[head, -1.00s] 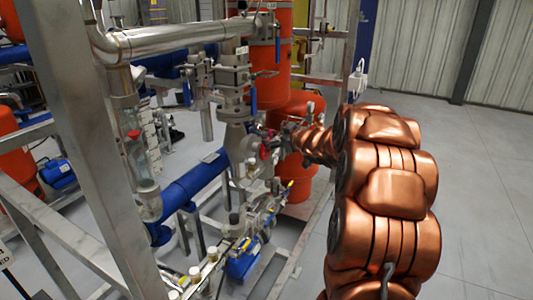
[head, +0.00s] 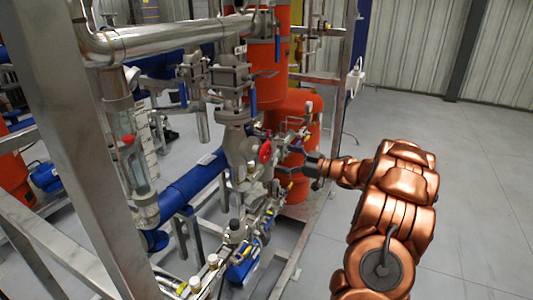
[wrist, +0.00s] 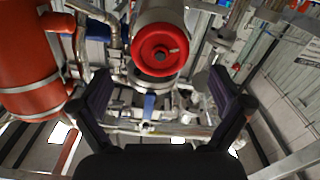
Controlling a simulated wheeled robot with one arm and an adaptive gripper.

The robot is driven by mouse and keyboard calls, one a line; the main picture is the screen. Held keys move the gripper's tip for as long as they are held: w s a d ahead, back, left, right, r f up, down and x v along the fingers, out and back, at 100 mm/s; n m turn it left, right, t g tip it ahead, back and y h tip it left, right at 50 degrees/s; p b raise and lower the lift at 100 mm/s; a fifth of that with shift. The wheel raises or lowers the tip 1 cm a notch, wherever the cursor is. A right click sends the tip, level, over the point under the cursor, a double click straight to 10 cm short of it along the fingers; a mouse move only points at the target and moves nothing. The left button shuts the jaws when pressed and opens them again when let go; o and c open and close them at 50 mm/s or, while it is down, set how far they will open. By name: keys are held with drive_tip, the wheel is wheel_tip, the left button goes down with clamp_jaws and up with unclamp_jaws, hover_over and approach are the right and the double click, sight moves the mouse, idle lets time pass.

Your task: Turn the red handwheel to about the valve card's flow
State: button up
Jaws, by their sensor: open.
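The red handwheel (head: 265,152) sits on the grey valve body in the middle of the head view, its face clear of my arm. In the wrist view the red handwheel (wrist: 160,50) appears face-on, round with a dark hub, above centre. My gripper (head: 308,163) is to its right in the head view, apart from it. In the wrist view my gripper (wrist: 160,80) is open and empty, its dark fingers wide to either side below the wheel. A clear flow tube (head: 135,155) with a red float stands at left beside a white scale. I cannot read the scale.
A steel frame post (head: 75,140) stands at the left. Blue pipe (head: 190,182), small valves and gauges crowd below the handwheel. An orange vessel (head: 297,130) stands behind it. The grey floor (head: 450,200) at right is open. A sign (wrist: 308,52) in the wrist view is unreadable.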

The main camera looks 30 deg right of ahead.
sight(268, 154)
drive_tip(key=shift+p+x, duration=0.9)
drive_tip(key=shift+x, duration=2.5)
drive_tip(key=c, duration=1.1)
drive_tip(key=shift+o, duration=0.2)
drive_tip(key=shift+f+b, duration=0.1)
drive_tip(key=shift+b, duration=0.2)
drive_tip(key=shift+f+n+b, duration=0.15)
drive_tip(key=shift+n+b, duration=0.45)
drive_tip(key=shift+b, duration=0.6)
drive_tip(key=shift+r+n+b, duration=0.25)
drive_tip(key=shift+n+b, duration=0.05)
